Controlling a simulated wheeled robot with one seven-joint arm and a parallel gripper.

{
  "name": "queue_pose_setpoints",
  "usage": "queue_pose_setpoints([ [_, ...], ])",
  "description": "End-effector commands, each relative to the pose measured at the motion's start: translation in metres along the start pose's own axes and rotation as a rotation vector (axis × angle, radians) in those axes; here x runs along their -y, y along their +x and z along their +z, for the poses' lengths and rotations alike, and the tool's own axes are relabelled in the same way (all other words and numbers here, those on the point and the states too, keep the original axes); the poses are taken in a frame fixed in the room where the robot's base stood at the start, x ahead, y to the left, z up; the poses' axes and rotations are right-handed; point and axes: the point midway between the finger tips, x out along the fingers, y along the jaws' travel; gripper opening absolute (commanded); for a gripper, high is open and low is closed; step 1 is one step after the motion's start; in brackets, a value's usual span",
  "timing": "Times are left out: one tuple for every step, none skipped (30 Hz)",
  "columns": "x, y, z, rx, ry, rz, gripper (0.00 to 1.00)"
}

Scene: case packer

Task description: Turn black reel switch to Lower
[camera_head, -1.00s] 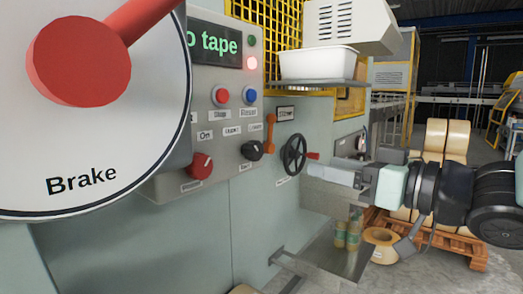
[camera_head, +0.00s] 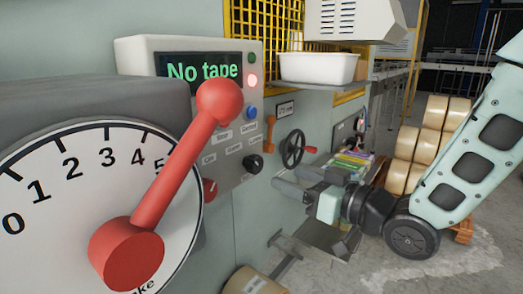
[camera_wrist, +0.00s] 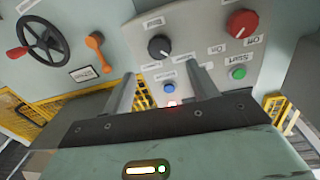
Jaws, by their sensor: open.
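The black reel switch (camera_head: 254,163) is a round black knob low on the grey control panel (camera_head: 228,172). In the wrist view the black knob (camera_wrist: 159,47) shows a pale mark on its edge, pointing to the lower right; the labels around it are too blurred to read. My gripper (camera_head: 287,180) is open and empty, in front of the machine, to the right of and slightly below the knob in the head view. In the wrist view my gripper (camera_wrist: 162,70) has its two fingers apart on either side of the knob's line, not touching it.
A red knob (camera_wrist: 242,23), a green button (camera_wrist: 237,72) and a blue button (camera_wrist: 169,88) share the panel. An orange handle (camera_head: 269,134) and a black handwheel (camera_head: 293,149) are close to the knob. A large brake dial (camera_head: 70,200) with a red lever (camera_head: 180,165) fills the left foreground.

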Motion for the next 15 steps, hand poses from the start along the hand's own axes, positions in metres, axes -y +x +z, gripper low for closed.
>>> queue_pose_setpoints([
  [0.001,0.001,-0.005,0.004,0.003,0.002,0.59],
  [0.001,0.002,-0.005,0.006,0.003,0.004,0.59],
  [0.002,0.003,-0.004,0.007,0.000,0.005,0.59],
  [0.002,0.003,-0.004,0.008,0.000,0.007,0.59],
  [0.002,0.009,-0.002,0.006,-0.003,0.006,0.59],
  [0.002,0.019,0.000,0.003,-0.004,0.006,0.59],
  [0.002,0.025,0.000,0.004,-0.004,0.005,0.59],
  [0.002,0.032,0.000,0.004,-0.004,0.004,0.59],
  [0.002,0.040,0.000,0.003,-0.003,0.005,0.59],
  [0.001,0.045,0.000,0.003,-0.003,0.006,0.59],
  [0.001,0.051,0.000,0.004,-0.004,0.006,0.59],
  [0.002,0.058,0.000,0.004,-0.004,0.005,0.59],
  [0.002,0.063,0.000,0.004,-0.004,0.005,0.59],
  [0.001,0.067,0.001,0.004,-0.004,0.006,0.59],
  [0.001,0.072,0.000,0.003,-0.005,0.007,0.59],
])
